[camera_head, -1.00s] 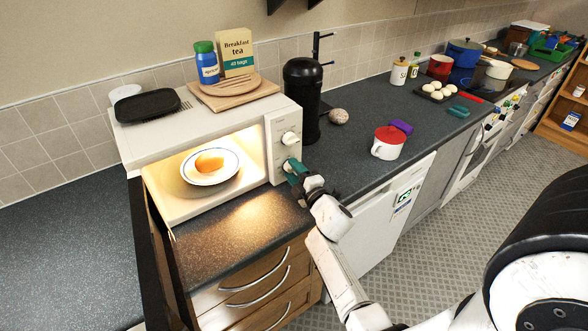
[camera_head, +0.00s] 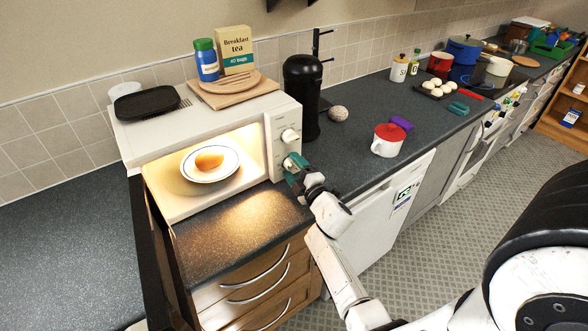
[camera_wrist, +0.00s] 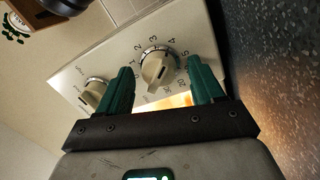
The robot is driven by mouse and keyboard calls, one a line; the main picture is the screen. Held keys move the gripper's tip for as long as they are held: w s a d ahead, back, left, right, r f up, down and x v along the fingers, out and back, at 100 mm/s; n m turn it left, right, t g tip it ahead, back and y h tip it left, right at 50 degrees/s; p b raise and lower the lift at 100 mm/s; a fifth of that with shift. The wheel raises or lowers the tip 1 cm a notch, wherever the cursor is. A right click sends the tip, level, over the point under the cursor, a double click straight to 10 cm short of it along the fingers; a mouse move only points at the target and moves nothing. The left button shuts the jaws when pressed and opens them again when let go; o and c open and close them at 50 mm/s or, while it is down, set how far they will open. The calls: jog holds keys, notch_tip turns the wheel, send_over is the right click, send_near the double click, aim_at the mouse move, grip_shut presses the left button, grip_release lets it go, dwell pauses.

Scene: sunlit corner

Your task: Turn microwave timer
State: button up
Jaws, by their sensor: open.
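The cream microwave (camera_head: 185,120) stands on the counter with its door (camera_head: 152,255) wide open and its inside lit. Its timer dial (camera_wrist: 155,66), a round cream knob ringed by numbers, shows in the wrist view between my two green fingers. My gripper (camera_head: 291,164) is open in front of the lower part of the control panel and largely hides the timer there. In the wrist view, my gripper (camera_wrist: 160,68) has a finger on each side of the dial; I cannot tell whether either touches it. A second knob (camera_head: 289,136) sits above the timer.
A plate with food (camera_head: 210,163) is inside the microwave. A black tray (camera_head: 147,103), a blue jar (camera_head: 206,60) and a tea box (camera_head: 236,50) stand on top.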

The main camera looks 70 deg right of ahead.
jog(key=b+v, duration=0.2)
jog(key=v, duration=0.7)
jog(key=shift+s+a+f+b, duration=0.1)
jog(key=shift+a+f+b, duration=0.1)
jog(key=shift+b, duration=0.1)
jog(key=shift+s+a+r, duration=0.1)
jog(key=shift+s+a, duration=0.3)
jog(key=shift+s, duration=0.15)
dwell(0.7)
